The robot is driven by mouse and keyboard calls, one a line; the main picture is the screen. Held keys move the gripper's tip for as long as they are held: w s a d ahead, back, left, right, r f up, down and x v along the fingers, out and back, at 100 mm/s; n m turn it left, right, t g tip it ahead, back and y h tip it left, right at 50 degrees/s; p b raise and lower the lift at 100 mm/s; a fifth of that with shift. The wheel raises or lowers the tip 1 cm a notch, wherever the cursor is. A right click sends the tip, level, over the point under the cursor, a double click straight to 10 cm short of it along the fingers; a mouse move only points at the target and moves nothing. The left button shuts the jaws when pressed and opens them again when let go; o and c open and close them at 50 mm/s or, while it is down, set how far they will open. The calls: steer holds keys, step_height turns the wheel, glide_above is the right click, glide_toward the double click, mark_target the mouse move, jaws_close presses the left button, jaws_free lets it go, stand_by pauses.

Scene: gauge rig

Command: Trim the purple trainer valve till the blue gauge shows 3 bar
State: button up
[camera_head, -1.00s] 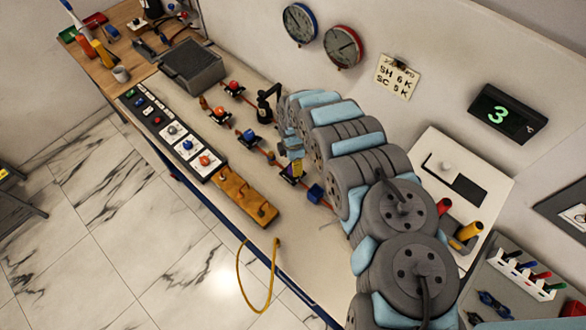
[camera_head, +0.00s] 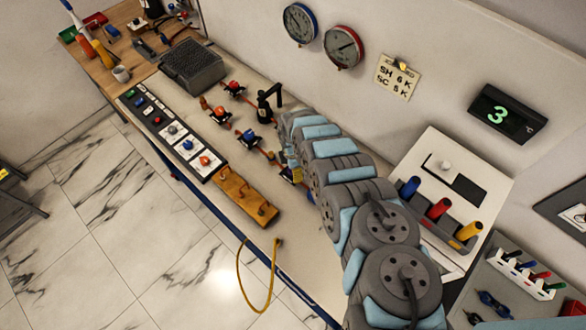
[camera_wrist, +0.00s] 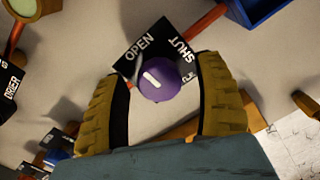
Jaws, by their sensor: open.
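The purple trainer valve (camera_wrist: 160,80) shows in the wrist view as a round knob with a white pointer mark. Its black plate reads OPEN at upper left and SHUT at upper right; the mark lies on the knob's left side, slanting towards upper left. My gripper (camera_wrist: 161,72) is open, one yellow ribbed finger on each side of the knob, with a gap visible at both sides. In the head view my arm hides most of the valve. The blue gauge (camera_head: 300,23) hangs on the back wall; its needle is too small to read exactly.
A red gauge (camera_head: 343,47) hangs right of the blue one. Other valves, red (camera_head: 234,89) and blue (camera_head: 249,138), sit along the bench. A switch panel (camera_head: 172,130) and wooden block (camera_head: 247,193) lie nearer the front. A digital display (camera_head: 507,114) shows 3.

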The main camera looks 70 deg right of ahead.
steer(key=c, duration=1.2)
steer(key=shift+m, duration=0.3)
steer(key=m, duration=0.2)
steer(key=shift+w+m, duration=0.1)
steer(key=shift+m, duration=0.2)
steer(key=m, duration=0.3)
steer(key=shift+m, duration=0.3)
steer(key=m+b, duration=0.1)
steer(key=m, duration=0.3)
steer(key=shift+m, duration=0.4)
